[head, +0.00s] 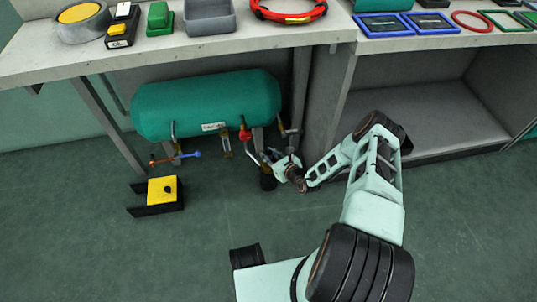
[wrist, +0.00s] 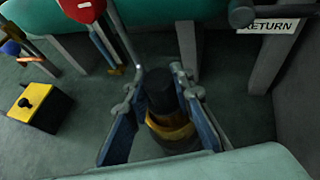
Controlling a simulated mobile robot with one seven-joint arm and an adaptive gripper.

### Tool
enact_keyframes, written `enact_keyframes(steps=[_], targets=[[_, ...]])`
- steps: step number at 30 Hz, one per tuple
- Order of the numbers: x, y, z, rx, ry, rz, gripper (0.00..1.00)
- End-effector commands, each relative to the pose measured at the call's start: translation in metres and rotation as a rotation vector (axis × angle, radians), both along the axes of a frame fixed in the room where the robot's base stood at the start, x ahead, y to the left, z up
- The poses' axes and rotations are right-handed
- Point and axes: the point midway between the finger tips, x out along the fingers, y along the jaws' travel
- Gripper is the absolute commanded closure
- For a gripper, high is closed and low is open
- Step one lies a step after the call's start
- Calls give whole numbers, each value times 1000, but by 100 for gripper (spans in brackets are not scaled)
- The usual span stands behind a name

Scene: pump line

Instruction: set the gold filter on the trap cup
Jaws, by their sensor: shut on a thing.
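The gold filter (wrist: 172,130) shows in the wrist view as a gold band between the fingers of my gripper (wrist: 160,97). A dark cylindrical part (wrist: 160,85) shows just beyond the gold, between the fingertips. My gripper is shut on the filter. In the head view, my gripper (head: 279,168) is low by the right end of the green tank. A dark cup (head: 267,181), likely the trap cup, stands on the floor just below it. Shadow and the fingers hide where filter and cup meet, so I cannot tell whether they touch.
The green tank (head: 205,104) lies under the bench (head: 190,52), with pipes and a red-handled valve (head: 245,134) close left of my gripper. A "RETURN" label (wrist: 270,26) is at upper right. A yellow and black box (head: 163,190) stands on the floor at left. The front floor is clear.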

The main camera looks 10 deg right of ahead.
Motion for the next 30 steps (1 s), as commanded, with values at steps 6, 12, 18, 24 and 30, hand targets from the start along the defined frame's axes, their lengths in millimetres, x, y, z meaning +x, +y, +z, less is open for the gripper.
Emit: enact_keyframes(steps=[6,12,18,24,30], targets=[[0,0,-2,0,-1,0,100],[0,0,-6,0,-1,0,100],[0,0,-10,0,-1,0,100],[0,0,-14,0,-1,0,100],[0,0,-13,0,-1,0,71]])
